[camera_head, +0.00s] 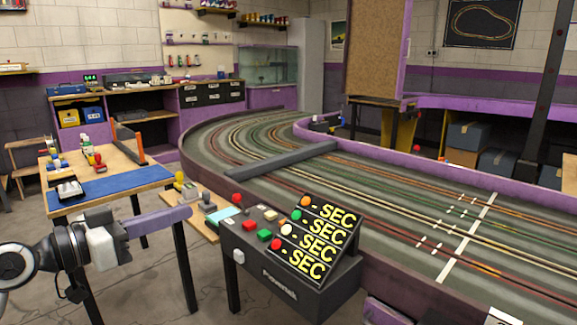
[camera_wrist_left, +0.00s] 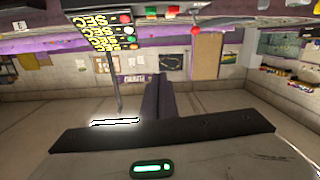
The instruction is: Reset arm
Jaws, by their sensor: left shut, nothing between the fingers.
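My left gripper (camera_head: 184,213) reaches in from the left in the head view, its purple fingers pointing right. It is shut and empty, hanging in the air with its tips near the left of the black timing console (camera_head: 290,287). In the left wrist view its closed fingers (camera_wrist_left: 161,80) stand together in the middle, with nothing between them. The console carries coloured buttons and a panel of yellow "SEC" displays (camera_head: 318,238). The panel also shows upside down in the left wrist view (camera_wrist_left: 98,31). My right gripper is not in view.
The slot track (camera_head: 400,215) with purple edging fills the right side. A small table with a blue mat (camera_head: 110,183) stands at the left, behind my left arm. A wooden side shelf (camera_head: 207,221) with small knobs lies between them. Open floor (camera_head: 150,275) shows below.

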